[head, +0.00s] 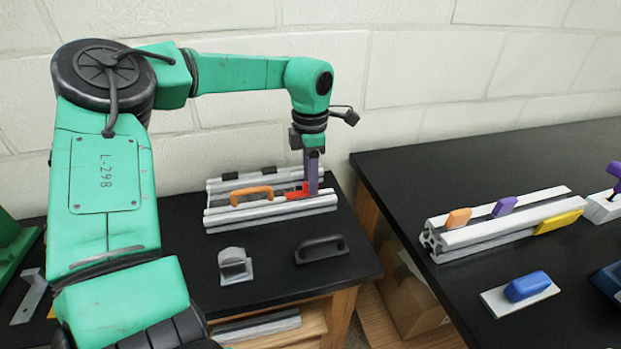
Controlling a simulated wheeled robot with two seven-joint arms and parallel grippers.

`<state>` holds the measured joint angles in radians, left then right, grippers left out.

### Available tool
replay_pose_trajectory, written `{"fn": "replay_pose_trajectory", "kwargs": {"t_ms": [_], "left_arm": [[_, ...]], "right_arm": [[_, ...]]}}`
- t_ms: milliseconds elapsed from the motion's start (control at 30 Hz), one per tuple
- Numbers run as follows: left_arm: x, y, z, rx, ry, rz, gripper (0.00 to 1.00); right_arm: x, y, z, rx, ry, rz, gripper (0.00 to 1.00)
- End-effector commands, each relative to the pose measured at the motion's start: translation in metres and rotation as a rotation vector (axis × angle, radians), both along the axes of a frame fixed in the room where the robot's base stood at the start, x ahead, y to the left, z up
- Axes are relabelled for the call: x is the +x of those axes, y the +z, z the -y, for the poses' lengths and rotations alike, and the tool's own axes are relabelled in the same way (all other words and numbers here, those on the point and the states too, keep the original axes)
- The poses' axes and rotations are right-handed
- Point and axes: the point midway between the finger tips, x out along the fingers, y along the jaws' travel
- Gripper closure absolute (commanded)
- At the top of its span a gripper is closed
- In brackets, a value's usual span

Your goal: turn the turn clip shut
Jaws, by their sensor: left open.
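An extrusion frame (228,219) of pale grey bars lies on the small black table near the wall. A small red piece (296,193), which looks like the turn clip, sits at the frame's right part. My left gripper (312,188) points straight down at the red piece's right end. Its jaws are open, seen nearly edge-on, and they hide part of that end. I cannot tell whether they touch the clip or how far it is turned. An orange handle (251,194) is on the frame to the left of the clip. My right gripper is not in view.
A grey metal bracket (234,265) and a black handle (321,249) lie in front of the frame. Across a gap, the right table (420,185) holds another extrusion (495,233) with coloured pieces and a blue block (527,286). The wall (420,60) stands close behind.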

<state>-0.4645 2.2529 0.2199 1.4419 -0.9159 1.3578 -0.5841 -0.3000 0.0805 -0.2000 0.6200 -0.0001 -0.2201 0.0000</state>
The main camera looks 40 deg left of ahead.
Motion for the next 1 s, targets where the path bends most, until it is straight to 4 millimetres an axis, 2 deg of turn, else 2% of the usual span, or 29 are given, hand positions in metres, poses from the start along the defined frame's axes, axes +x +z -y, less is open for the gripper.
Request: {"fn": "replay_pose_trajectory", "kwargs": {"t_ms": [167,400,500,633,1000], "left_arm": [[0.001,0.042,-0.001,0.004,0.001,0.007,0.55],[0.0,0.113,0.0,0.002,0.0,0.005,0.55],[0.0,0.131,0.0,0.003,0.001,0.003,0.55],[0.0,0.139,0.0,0.0,-0.001,0.002,0.55],[0.0,0.139,0.0,0.0,-0.001,0.002,0.55]], "right_arm": [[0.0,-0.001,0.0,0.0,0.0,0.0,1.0],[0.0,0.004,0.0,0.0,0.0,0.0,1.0],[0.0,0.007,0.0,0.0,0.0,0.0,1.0],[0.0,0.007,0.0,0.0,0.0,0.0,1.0],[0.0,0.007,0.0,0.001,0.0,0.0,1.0]]}}
